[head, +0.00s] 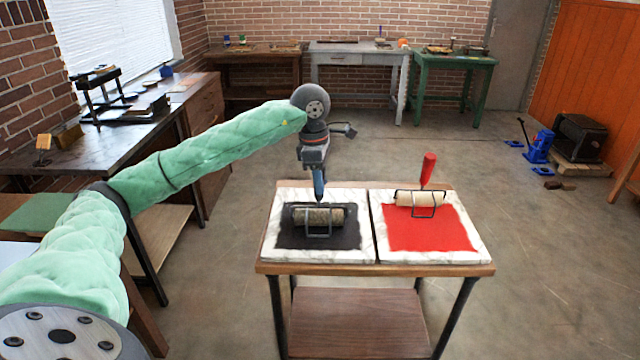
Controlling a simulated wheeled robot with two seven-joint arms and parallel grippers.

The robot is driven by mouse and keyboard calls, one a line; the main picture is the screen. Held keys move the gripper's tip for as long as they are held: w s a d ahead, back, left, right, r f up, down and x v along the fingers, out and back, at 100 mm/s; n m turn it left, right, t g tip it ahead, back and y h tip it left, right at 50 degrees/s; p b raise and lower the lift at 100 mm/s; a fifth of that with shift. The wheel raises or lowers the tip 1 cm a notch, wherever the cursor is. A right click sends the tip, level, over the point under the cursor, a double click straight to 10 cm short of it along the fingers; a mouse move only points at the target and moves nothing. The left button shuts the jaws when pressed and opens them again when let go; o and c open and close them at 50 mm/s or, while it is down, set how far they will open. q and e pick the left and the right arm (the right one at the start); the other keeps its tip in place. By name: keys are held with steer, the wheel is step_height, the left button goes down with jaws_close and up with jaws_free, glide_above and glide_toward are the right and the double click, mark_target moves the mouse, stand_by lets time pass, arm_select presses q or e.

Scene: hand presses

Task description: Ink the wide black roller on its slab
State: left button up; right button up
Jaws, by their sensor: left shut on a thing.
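The wide black roller (318,217) lies across the upper part of the black ink patch on the left white marble slab (290,196). It has a wire frame, and its drum looks greyish brown. My left gripper (319,192) points down from above, shut on the roller's handle, which is mostly hidden by the fingers. The black ink (320,239) covers the middle of the slab. My right gripper is not in the head view.
A second roller (420,198) with a red handle rests on red ink on the right slab (482,240). Both slabs stand on a small wooden table (375,270). A workbench (90,145) stands at left.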

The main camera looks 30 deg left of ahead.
arm_select(q)
steer(key=shift+w+a, duration=0.55)
steer(key=shift+w, duration=0.3)
steer(key=shift+w+a, duration=0.5)
steer(key=shift+w, duration=0.3)
steer(key=shift+w+b, duration=0.1)
steer(key=shift+b, duration=0.2)
steer(key=s+d+b, duration=0.3)
steer(key=s+d, duration=0.3)
steer(key=s, duration=0.4)
stand_by(1.8)
steer(key=shift+r, duration=0.1)
